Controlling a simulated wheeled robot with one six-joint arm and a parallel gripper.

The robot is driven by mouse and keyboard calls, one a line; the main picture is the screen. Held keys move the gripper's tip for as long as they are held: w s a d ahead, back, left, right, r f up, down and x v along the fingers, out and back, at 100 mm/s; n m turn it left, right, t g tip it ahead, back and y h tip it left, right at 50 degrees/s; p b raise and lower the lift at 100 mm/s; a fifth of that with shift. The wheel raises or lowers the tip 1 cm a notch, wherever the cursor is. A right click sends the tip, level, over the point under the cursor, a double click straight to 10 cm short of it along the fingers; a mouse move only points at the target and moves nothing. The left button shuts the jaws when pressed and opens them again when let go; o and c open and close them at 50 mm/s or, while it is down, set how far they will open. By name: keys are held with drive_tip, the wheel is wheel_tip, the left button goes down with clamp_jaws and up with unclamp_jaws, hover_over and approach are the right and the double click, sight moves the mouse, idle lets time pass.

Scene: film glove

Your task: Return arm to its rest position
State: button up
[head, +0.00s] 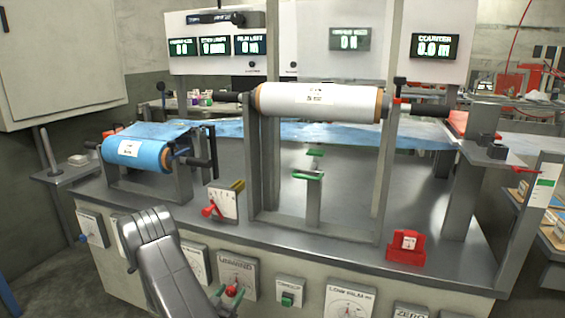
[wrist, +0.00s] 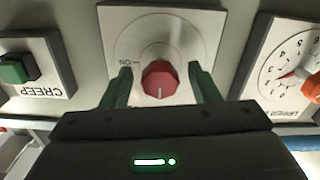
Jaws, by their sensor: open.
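My gripper (head: 229,292) is low at the front of the machine, at the bottom edge of the head view, and my arm hides part of the panel there. In the wrist view my gripper (wrist: 163,76) is open. Its two green fingers stand on either side of a red knob (wrist: 160,80), with gaps showing between fingers and knob. A small part of the red knob (head: 232,290) also shows in the head view.
A green CREEP button (wrist: 16,70) and a dial gauge (wrist: 290,75) flank the plate. Above are the machine's bench top (head: 335,222), a blue film roll (head: 140,152), a white roll (head: 320,103) on uprights and a red block (head: 405,249).

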drive_tip(key=shift+m, duration=0.5)
